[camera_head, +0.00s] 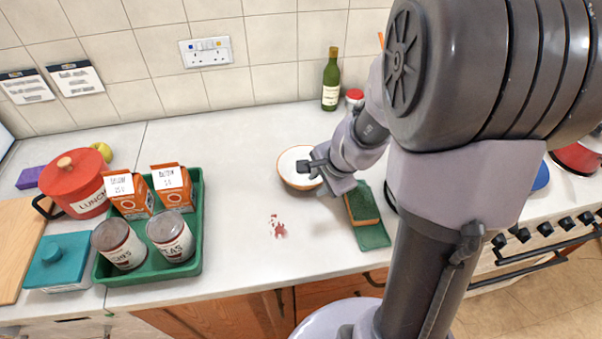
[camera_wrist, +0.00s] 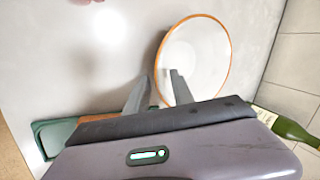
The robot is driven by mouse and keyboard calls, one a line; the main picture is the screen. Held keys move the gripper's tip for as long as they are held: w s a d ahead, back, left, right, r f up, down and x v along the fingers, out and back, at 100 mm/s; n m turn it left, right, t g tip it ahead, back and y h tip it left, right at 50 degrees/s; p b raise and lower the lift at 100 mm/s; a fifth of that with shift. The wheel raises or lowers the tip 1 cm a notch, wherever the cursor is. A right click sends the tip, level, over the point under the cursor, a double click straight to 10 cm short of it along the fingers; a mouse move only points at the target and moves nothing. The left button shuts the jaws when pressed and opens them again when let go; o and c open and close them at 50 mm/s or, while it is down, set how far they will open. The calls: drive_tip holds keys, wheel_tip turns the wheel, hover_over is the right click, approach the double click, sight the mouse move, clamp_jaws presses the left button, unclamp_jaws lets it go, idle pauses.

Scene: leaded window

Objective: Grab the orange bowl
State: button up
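The orange bowl (camera_head: 291,168) stands upright on the counter in front of the back wall. Its inside is white and its rim and outside are orange. In the head view my gripper (camera_head: 308,170) is at its right side, covering part of the rim. In the wrist view the bowl (camera_wrist: 197,62) is beyond the fingers. My gripper (camera_wrist: 157,84) has its two fingers apart, with one fingertip overlapping the bowl's inside and the other outside the rim. I cannot tell whether either finger touches the bowl.
A green bottle (camera_head: 331,80) and a red-lidded jar (camera_head: 354,98) stand behind. A sponge (camera_head: 361,203) on a green tray (camera_head: 373,238) lies right of the bowl. A green tray (camera_head: 199,230) with cans and cartons stands left.

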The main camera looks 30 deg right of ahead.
drive_tip(key=shift+x, duration=0.8)
drive_tip(key=shift+r, duration=0.25)
drive_tip(key=shift+c, duration=0.2)
clamp_jaws()
